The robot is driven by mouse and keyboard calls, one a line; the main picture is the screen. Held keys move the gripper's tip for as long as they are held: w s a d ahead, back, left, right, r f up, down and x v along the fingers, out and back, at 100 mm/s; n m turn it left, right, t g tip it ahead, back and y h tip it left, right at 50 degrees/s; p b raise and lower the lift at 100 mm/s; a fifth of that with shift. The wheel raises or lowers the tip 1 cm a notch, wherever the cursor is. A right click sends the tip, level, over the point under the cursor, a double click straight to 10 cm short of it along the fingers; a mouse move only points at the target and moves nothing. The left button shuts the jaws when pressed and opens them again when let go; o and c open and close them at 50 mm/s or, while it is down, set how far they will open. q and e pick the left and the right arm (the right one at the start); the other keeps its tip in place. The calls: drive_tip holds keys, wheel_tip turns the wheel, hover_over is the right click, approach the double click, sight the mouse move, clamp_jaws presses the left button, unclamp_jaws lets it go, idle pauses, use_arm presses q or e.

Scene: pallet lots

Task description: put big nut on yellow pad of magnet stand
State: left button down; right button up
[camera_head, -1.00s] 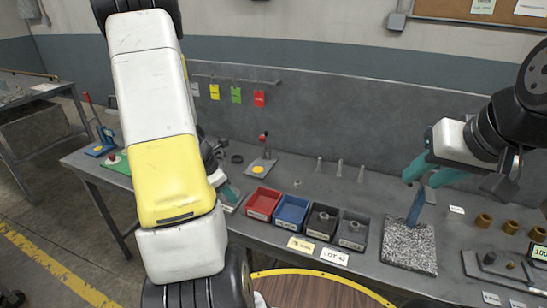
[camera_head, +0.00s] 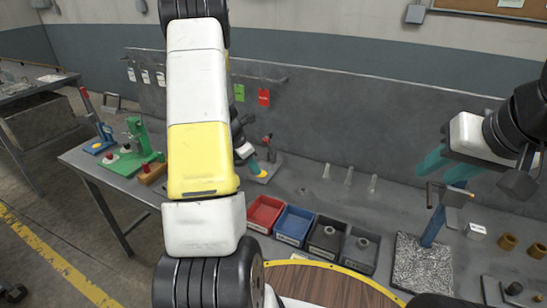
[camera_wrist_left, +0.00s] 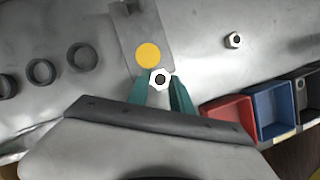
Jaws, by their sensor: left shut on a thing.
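The magnet stand (camera_head: 274,159) is at the back of the bench, with a red-knobbed post and a grey base. Its round yellow pad (camera_wrist_left: 148,54) shows clearly in the left wrist view, and partly in the head view (camera_head: 262,174). My left gripper (camera_wrist_left: 163,86) is shut on a silver hex nut, the big nut (camera_wrist_left: 160,79). In the wrist view the nut overlaps the pad's lower right edge; I cannot tell whether they touch. In the head view my arm mostly hides the left gripper (camera_head: 252,163). My right gripper (camera_head: 447,168) is open and empty at the right.
Red (camera_head: 265,212), blue (camera_head: 293,225) and dark bins stand along the front edge. Another nut (camera_wrist_left: 234,40) lies on the bench. Dark rings (camera_wrist_left: 42,72) lie left of the stand. A granite plate (camera_head: 423,265) with a blue post stands at right.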

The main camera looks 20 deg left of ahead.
use_arm(q)
hover_over(263, 173)
drive_tip(key=s+a, duration=0.1)
drive_tip(key=shift+s+a+f, duration=0.1)
drive_tip(key=shift+s+f, duration=0.05)
drive_tip(key=shift+f, duration=1.8)
drive_tip(key=c, duration=1.1)
unclamp_jaws()
drive_tip(key=shift+f, duration=0.15)
drive_tip(key=shift+c, duration=0.2)
